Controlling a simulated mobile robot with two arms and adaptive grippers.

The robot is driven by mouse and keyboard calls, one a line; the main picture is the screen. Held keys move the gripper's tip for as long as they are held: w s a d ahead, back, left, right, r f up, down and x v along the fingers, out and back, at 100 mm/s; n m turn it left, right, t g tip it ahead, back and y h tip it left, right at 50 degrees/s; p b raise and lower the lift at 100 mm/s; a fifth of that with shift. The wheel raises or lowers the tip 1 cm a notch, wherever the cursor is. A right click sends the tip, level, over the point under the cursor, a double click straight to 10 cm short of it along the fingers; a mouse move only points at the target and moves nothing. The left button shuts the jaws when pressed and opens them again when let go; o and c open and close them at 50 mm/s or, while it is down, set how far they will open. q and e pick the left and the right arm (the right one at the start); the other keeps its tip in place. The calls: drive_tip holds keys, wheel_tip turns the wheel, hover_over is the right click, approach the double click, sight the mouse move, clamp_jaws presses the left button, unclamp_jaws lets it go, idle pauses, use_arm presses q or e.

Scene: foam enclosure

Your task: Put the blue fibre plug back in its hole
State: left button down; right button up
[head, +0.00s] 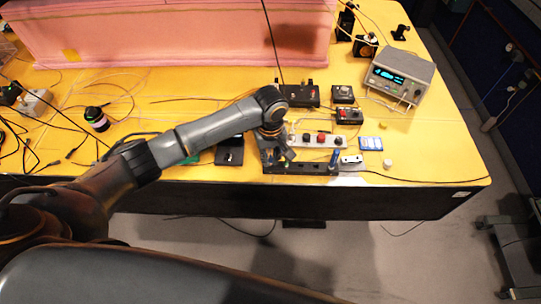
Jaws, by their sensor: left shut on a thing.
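My left gripper (287,155) points down over the left part of a black bar (305,169) near the table's front edge. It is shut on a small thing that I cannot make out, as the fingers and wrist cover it. A small blue upright piece (334,157) stands at the right part of the bar, apart from the gripper; I cannot tell whether it is the fibre plug. No hole can be made out at this size. My right gripper is not in view.
A pale panel with knobs (318,139) lies behind the bar. A blue-and-white box (371,143) and a white cap (388,163) lie to the right. A grey instrument (401,75) stands farther back. Cables cover the table's left; pink foam (170,35) stands behind.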

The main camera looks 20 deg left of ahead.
use_arm(q)
drive_tip(key=shift+f, duration=0.8)
drive_tip(key=c, duration=1.2)
unclamp_jaws()
wheel_tip(320, 180, up, 12)
